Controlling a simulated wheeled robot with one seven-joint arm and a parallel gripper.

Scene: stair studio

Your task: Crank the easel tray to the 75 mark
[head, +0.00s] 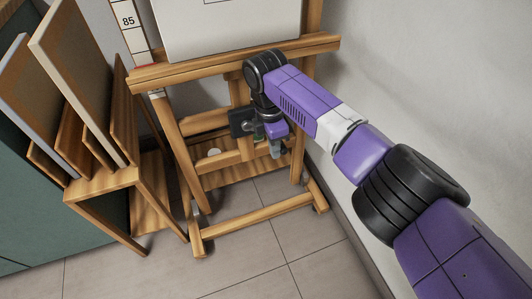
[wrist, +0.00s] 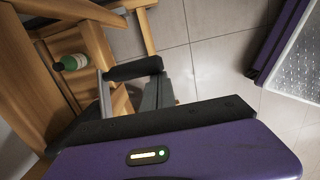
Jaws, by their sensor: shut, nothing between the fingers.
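The wooden easel (head: 180,140) stands against the wall. Its tray (head: 215,63) is a level wooden ledge bearing a white board (head: 230,28). A white scale strip (head: 138,38) rises behind the tray's left end. Its "85" shows above the tray, with a red marking lower, close to the tray. The 75 mark is not legible. My gripper (head: 277,148) is below the tray, in front of the easel's lower frame, shut and empty. A dark block (head: 240,122) is just left of it; I cannot make out the crank handle. The gripper (wrist: 135,85) also shows in the wrist view.
A wooden rack (head: 110,175) with upright panels stands close on the left. The wall (head: 385,60) is close on the right. Easel feet (head: 265,215) lie on the tiled floor, which is open in front.

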